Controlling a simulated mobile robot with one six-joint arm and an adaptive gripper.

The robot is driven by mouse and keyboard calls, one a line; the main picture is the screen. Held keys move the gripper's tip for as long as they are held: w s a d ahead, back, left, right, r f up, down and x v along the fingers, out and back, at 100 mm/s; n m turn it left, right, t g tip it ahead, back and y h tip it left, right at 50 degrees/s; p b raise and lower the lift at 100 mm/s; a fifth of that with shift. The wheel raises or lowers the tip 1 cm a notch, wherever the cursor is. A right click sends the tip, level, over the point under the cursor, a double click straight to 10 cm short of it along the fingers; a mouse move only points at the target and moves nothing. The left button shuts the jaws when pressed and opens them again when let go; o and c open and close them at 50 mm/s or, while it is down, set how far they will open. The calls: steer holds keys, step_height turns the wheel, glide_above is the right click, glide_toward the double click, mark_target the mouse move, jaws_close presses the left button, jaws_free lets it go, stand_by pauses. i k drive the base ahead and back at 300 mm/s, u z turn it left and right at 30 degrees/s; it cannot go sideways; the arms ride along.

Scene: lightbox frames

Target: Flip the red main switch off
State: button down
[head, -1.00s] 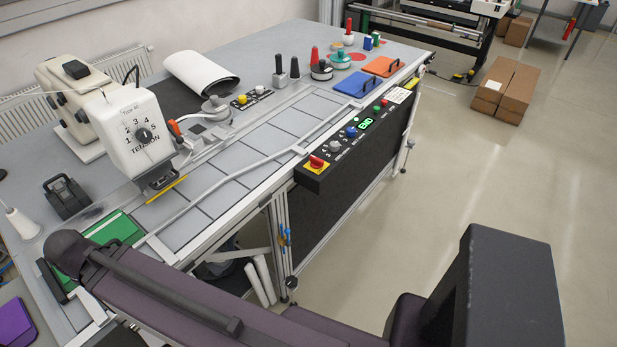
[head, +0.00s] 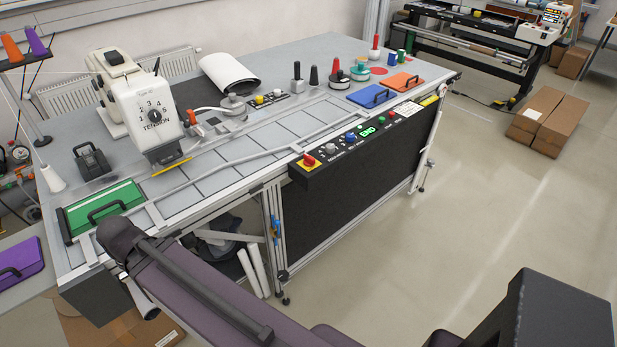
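The red main switch (head: 309,160) is a red knob on a yellow square plate. It sits at the near left end of a black control panel (head: 330,173) on the table's front edge. Its exact setting is too small to read. My arm (head: 200,290) crosses the lower left of the head view, with its bend in front of the table's near left corner. My gripper is not in view. Nothing of mine touches the switch, and the space in front of the panel is open.
Along the panel are a grey knob (head: 331,148), a blue knob (head: 350,137), a lit green display (head: 368,130), and green and red buttons. A white TENSION machine (head: 150,110) stands on the table (head: 290,50). Clear floor lies right; cardboard boxes (head: 548,120) stand there.

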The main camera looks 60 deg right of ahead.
mark_target(308, 161)
steer(key=k, duration=1.55)
steer(key=z, duration=1.25)
steer(key=i, duration=1.05)
steer(key=u, duration=0.1)
